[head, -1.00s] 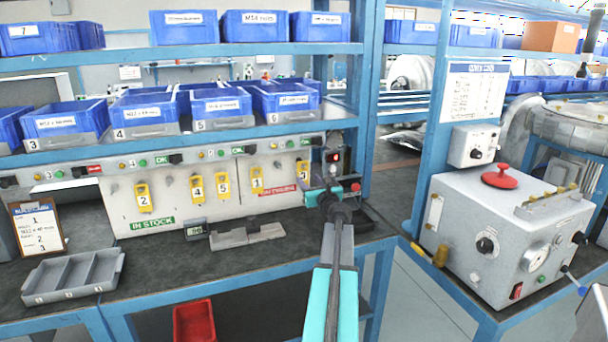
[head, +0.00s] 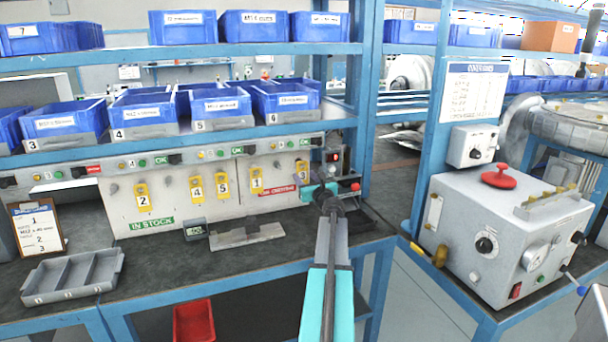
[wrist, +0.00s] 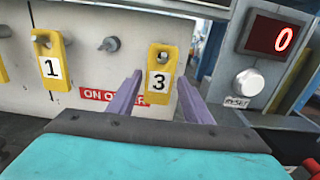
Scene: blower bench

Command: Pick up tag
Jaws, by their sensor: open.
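Several yellow numbered tags hang on the white panel. Tag 3 (wrist: 161,78) hangs below the right end of the row in the wrist view, and shows partly hidden behind my gripper in the head view (head: 303,168). Tag 1 (wrist: 50,65) hangs to its left, with an empty peg (wrist: 108,44) between them. Tags 2 (head: 143,197), 4 (head: 196,187) and 5 (head: 222,185) hang further left. My gripper (wrist: 159,80) is open, its two purple fingers pointing at the panel on either side of tag 3 in the picture. I cannot tell whether they reach around it.
A red counter display (wrist: 272,36) and a white knob (wrist: 249,82) stand close right of the fingers. A red sign (wrist: 112,97) is low on the panel. Blue bins (head: 285,100) fill the shelf above. A grey tray (head: 72,275) and clipboard (head: 37,228) are at the left.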

